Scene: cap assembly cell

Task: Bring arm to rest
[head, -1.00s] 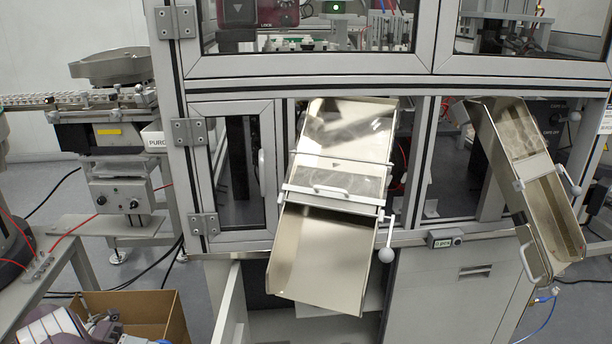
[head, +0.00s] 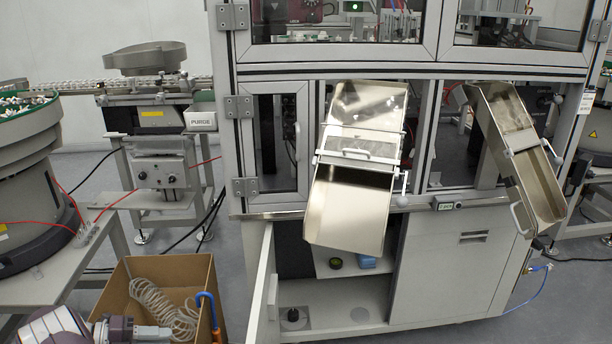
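My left arm comes in at the bottom left of the head view, low in front of the cardboard box. At its end, what appears to be my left gripper (head: 148,333) sits at the bottom edge, partly cut off by the frame. Its fingers cannot be made out, and I see nothing clearly held. My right arm and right gripper are not in view.
The open cardboard box (head: 185,270) holds a coiled hose (head: 165,307) and a blue-handled tool (head: 208,308). The machine's cabinet door (head: 262,285) stands open beside it. Two metal chutes (head: 345,215) (head: 535,180) jut from the machine. A round feeder (head: 30,190) stands left.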

